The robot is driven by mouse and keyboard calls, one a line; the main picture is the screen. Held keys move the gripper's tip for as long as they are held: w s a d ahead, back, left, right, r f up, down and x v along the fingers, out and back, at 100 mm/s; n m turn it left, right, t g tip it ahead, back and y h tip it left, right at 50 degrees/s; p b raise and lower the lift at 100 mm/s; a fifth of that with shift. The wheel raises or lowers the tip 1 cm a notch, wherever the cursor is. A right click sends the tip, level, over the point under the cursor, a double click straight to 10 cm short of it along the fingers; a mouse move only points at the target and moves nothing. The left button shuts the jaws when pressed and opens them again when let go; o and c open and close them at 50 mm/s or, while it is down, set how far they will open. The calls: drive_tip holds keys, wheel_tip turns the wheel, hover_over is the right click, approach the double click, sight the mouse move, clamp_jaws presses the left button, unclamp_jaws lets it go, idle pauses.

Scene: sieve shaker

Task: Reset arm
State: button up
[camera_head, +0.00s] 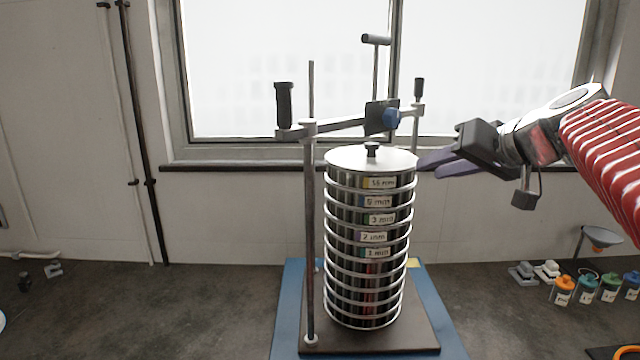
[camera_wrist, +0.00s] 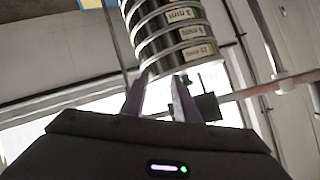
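A tall stack of round metal sieves (camera_head: 368,250) stands upright on the shaker base. Its sieves carry mm labels, and a pale lid (camera_head: 345,157) with a dark knob (camera_head: 372,150) covers the top. My gripper (camera_head: 424,166) is at the lid's right edge in the head view, its purple-grey fingers pointing left. In the wrist view my gripper (camera_wrist: 162,78) shows two fingers apart with nothing between them. The sieve stack (camera_wrist: 170,32) appears upside down just beyond the fingertips. I cannot tell whether the fingers touch the lid.
The blue base plate (camera_head: 288,310) lies on the dark bench. Several small bottles (camera_head: 587,289) and a funnel (camera_head: 602,237) stand at right. The left bench is mostly clear.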

drive_tip(key=s+a+f+g+h, duration=0.2)
drive_tip(key=s+a+f, duration=0.1)
drive_tip(key=s+f, duration=1.1)
drive_tip(key=s+a+f+g+h, duration=0.3)
drive_tip(key=s+f, duration=1.1)
drive_tip(key=f, duration=0.1)
drive_tip(key=shift+s+a+n+g, duration=0.25)
drive_tip(key=shift+s+n+g, duration=0.05)
drive_tip(key=shift+n, duration=0.1)
drive_tip(key=shift+o, duration=0.4)
